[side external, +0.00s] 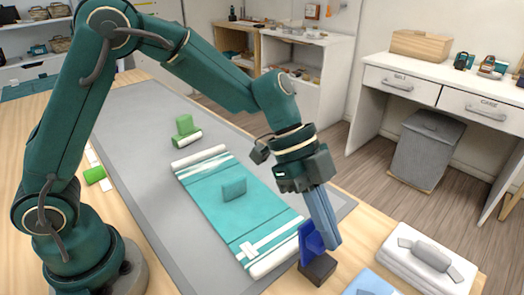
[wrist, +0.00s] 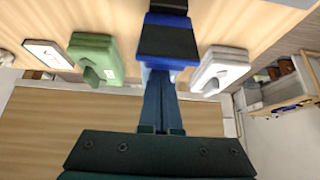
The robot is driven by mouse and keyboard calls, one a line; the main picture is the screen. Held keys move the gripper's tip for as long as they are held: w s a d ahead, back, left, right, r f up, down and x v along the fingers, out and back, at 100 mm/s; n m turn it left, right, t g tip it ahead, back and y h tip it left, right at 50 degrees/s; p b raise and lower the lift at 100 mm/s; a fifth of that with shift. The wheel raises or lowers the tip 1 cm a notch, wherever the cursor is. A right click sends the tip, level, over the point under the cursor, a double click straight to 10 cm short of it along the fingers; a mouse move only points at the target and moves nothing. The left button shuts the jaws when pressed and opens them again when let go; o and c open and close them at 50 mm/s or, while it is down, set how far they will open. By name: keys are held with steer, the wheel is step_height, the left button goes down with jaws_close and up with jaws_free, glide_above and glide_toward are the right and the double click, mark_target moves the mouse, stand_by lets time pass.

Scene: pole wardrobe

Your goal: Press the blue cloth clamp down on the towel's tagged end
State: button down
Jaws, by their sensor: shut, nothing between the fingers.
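The teal towel (side external: 225,205) lies flat on the grey mat, with a white cross-shaped tag (side external: 262,240) near its front end and a white roll along that end. The blue clamp (side external: 311,242) stands just right of the tagged end, with a dark block (side external: 318,268) at its foot. My gripper (side external: 332,243) is shut and empty, pointing down right beside the clamp; I cannot tell whether they touch. In the wrist view the gripper (wrist: 163,72) reaches toward the blue clamp (wrist: 168,38), and its tips overlap the clamp's near edge. The towel is not clear there.
A white folded stack with a grey handle (side external: 430,255) and a pale blue cloth (side external: 370,284) lie at the front right. The mat's left side is clear.

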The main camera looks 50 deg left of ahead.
steer(key=a+h, duration=0.2)
steer(key=shift+a+h, duration=0.25)
steer(key=shift+h, duration=0.15)
steer(key=shift+a, duration=0.3)
steer(key=shift+a+f, duration=0.15)
steer(key=shift+a, duration=0.55)
steer(key=shift+a+f, duration=0.15)
steer(key=shift+a, duration=0.55)
steer(key=shift+a+f, duration=0.4)
steer(key=shift+a, duration=0.2)
steer(key=shift+a+f, duration=0.4)
steer(key=shift+a, duration=0.2)
steer(key=shift+r, duration=0.15)
